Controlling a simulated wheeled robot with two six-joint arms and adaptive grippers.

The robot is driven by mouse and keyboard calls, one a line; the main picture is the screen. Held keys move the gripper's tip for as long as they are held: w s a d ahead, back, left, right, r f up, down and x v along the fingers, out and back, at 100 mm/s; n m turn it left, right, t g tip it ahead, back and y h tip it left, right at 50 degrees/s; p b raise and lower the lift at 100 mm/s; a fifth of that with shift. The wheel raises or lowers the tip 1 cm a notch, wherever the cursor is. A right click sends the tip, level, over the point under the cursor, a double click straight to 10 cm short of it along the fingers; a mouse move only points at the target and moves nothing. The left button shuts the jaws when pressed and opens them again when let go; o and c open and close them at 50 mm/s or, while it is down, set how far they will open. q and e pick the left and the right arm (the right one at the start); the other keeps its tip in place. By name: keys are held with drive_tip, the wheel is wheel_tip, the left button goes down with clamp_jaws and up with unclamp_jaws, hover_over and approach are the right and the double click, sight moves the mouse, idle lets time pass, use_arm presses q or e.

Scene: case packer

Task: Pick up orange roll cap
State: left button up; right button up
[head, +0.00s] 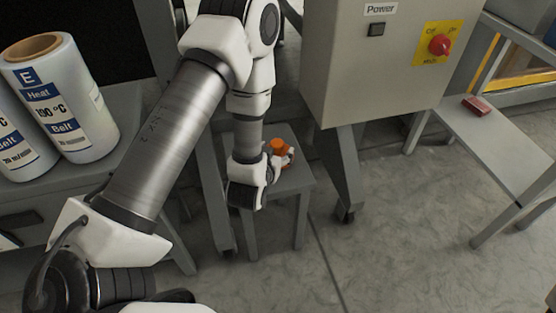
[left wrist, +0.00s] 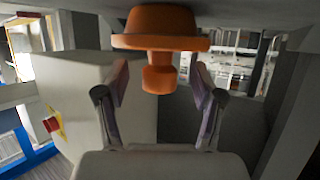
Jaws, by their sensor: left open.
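The orange roll cap (head: 278,146) is on a small grey stool (head: 299,177) below the control box in the head view. In the left wrist view, the orange roll cap (left wrist: 160,28) shows a wide flange and a narrower stem. My left gripper (head: 282,156) is right at the cap, which it partly hides in the head view. In the left wrist view my left gripper (left wrist: 158,82) is open, with one finger on each side of the stem and visible gaps between. My right gripper is not in view.
A grey control box (head: 368,70) with a red knob (head: 439,45) stands close to the stool. Large white labelled rolls (head: 62,95) stand on a grey surface at left. A grey bench (head: 490,135) at right bears a small red object (head: 477,106). The floor between is clear.

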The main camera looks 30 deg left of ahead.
use_arm(q)
drive_tip(key=shift+x, duration=1.1)
clamp_jaws()
